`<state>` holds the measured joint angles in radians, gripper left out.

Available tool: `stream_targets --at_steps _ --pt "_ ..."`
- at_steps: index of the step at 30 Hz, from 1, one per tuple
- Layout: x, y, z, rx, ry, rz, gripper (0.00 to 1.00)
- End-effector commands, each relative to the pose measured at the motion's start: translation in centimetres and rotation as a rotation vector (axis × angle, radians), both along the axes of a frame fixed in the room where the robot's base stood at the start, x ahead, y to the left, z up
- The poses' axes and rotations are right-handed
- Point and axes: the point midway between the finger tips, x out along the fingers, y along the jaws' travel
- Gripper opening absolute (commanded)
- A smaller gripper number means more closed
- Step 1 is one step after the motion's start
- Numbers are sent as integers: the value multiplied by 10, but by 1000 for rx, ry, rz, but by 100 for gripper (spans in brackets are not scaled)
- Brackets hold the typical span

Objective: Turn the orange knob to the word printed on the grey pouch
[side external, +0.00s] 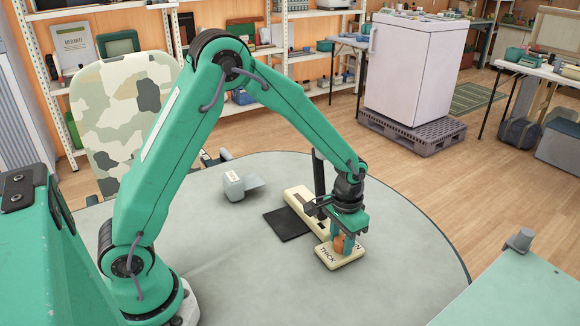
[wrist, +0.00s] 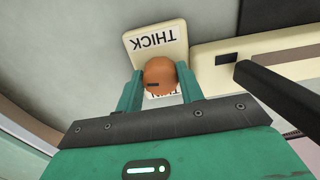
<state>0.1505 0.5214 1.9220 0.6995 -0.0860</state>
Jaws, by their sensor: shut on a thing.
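The orange knob (side external: 339,244) stands on a cream plate (side external: 344,261), and also shows in the wrist view (wrist: 160,72). A small dark mark is on the knob's lower left in the wrist view; which label it points at is unclear. The plate has a THICK label (wrist: 155,39) and a second label, mostly hidden behind the knob, with "IN" showing in the side view. My gripper (wrist: 160,80) is shut on the knob, one finger on each side. The grey pouch (side external: 236,189) lies farther back on the round table; its white label is too small to read.
A long cream block (side external: 300,201) lies beside the plate, with a black mat (side external: 288,224) next to it. The round grey table (side external: 215,270) is clear around the pouch. A separate green-grey surface (side external: 510,290) is at the right front.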

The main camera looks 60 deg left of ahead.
Motion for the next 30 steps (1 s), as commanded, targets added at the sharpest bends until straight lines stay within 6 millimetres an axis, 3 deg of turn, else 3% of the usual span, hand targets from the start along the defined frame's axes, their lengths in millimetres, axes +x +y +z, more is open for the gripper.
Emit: stream_targets --at_steps 18,30 --pt "1 2 0 -1 1 -488 15" --pt "1 2 0 -2 2 -605 15"
